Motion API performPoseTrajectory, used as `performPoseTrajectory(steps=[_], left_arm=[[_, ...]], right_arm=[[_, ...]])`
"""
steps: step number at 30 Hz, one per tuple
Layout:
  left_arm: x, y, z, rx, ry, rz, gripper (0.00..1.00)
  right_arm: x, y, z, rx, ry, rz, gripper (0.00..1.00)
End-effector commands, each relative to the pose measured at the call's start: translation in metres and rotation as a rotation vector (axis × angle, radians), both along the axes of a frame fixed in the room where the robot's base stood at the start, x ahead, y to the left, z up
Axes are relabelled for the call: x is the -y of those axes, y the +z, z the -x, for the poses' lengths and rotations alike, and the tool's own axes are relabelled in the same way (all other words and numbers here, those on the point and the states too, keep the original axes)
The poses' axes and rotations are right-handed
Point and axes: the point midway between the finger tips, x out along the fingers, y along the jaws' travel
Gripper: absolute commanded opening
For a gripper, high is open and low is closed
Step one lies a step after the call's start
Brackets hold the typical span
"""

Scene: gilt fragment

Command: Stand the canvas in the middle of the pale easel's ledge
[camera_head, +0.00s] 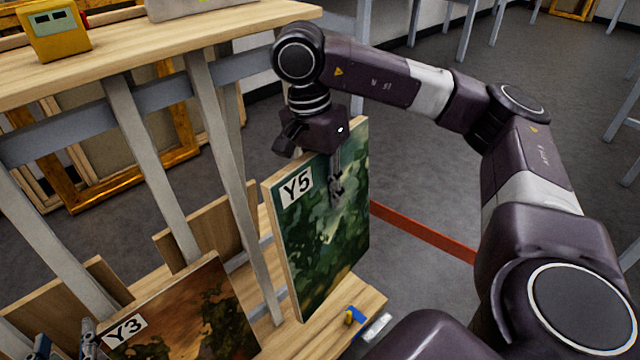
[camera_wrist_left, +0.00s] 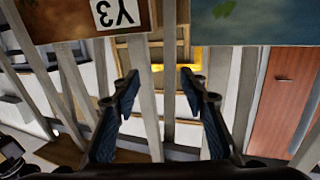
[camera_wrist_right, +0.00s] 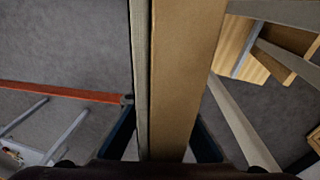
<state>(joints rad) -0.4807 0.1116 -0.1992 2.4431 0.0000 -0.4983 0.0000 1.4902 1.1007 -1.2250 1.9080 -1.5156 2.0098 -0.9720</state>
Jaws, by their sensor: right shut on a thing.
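A green painted canvas labelled Y5 (camera_head: 325,235) stands nearly upright at the right end of the slatted rack in the head view. My right gripper (camera_head: 336,178) is shut on its top part. In the right wrist view the canvas edge (camera_wrist_right: 185,70) runs between the fingers. I cannot tell whether its lower edge touches the wooden base board (camera_head: 350,310). My left gripper (camera_head: 68,345) is at the lower left, beside a brown canvas labelled Y3 (camera_head: 190,315); in the left wrist view its fingers (camera_wrist_left: 168,95) are apart and empty. I cannot make out a pale easel for certain.
Grey slats (camera_head: 150,165) stand between the canvases, under a wooden top (camera_head: 180,45) with a yellow box (camera_head: 55,32). Gilt frames (camera_head: 125,190) lean behind. A red strip (camera_head: 425,233) lies right of the canvas. Grey floor (camera_head: 560,85) is open beyond my right arm.

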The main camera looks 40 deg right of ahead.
Motion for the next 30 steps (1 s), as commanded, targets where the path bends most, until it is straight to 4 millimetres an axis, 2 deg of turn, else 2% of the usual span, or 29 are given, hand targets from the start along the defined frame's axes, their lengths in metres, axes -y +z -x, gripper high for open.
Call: performPoseTrajectory(steps=[14, 30], left_arm=[[-0.002, -0.002, 0.001, -0.008, 0.004, -0.003, 0.4], [0.003, 0.014, -0.002, 0.058, -0.005, 0.015, 0.4]], right_arm=[[0.008, -0.001, 0.038, -0.001, 0.0, 0.001, 0.0], [0.016, -0.001, 0.079, -0.001, -0.001, 0.002, 0.0]])
